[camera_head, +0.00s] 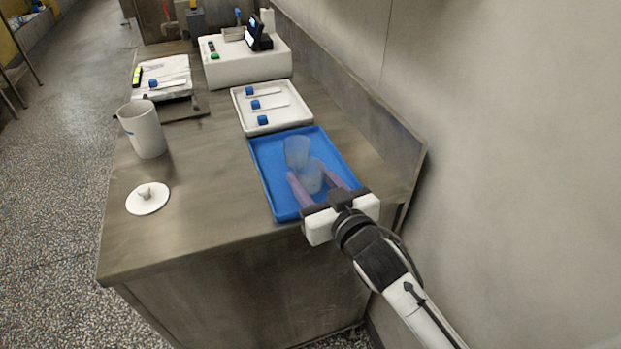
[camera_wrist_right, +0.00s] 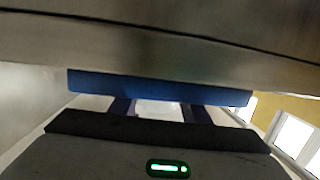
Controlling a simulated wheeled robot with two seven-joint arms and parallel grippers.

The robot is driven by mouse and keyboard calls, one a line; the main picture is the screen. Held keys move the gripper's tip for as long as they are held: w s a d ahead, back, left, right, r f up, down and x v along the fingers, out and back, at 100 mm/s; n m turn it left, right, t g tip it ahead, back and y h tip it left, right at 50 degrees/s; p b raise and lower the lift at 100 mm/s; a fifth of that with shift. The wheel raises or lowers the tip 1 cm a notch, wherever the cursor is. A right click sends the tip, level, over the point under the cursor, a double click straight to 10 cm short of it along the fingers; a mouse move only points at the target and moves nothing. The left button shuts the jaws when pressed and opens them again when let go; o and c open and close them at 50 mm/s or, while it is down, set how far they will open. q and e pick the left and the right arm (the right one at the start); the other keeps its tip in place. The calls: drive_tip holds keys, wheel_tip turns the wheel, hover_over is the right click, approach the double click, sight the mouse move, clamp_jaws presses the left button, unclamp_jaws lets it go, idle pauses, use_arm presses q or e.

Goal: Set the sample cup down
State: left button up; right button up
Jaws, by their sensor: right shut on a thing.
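My right gripper (camera_head: 310,173) reaches in from the lower right over the blue tray (camera_head: 263,173). Its two purple-looking fingers are shut on a translucent sample cup (camera_head: 312,179). The cup is upright or nearly so; I cannot tell whether its base touches the tray. A second translucent cup (camera_head: 297,150) stands just behind it in the tray, overlapping it in view. In the right wrist view, a pale part of the held cup (camera_wrist_right: 158,107) shows between the dark fingers, and the blue tray (camera_wrist_right: 160,87) edge lies across the picture. My left gripper is not in view.
A white tray (camera_head: 245,118) with blue-capped items lies behind the blue tray. A white machine (camera_head: 245,68) stands farther back. A white beaker (camera_head: 146,130) and a white lid (camera_head: 148,203) are at left. The wall is close on the right. The bench's front middle is clear.

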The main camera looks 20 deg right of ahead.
drive_tip(key=o, duration=1.1)
drive_tip(key=shift+r, duration=0.1)
drive_tip(key=shift+s, duration=0.35)
drive_tip(key=v, duration=1.1)
drive_tip(key=s+f+g, duration=0.2)
drive_tip(key=s+f, duration=0.3)
drive_tip(key=f, duration=0.5)
drive_tip(key=s+f+g, duration=0.3)
drive_tip(key=s+f, duration=0.2)
drive_tip(key=f, duration=0.5)
drive_tip(key=s+f+g, duration=0.2)
drive_tip(key=s+f, duration=0.3)
drive_tip(key=f, duration=0.4)
drive_tip(key=shift+a+f+n+g, duration=0.25)
drive_tip(key=shift+f+n+g, duration=0.05)
drive_tip(key=shift+f, duration=0.1)
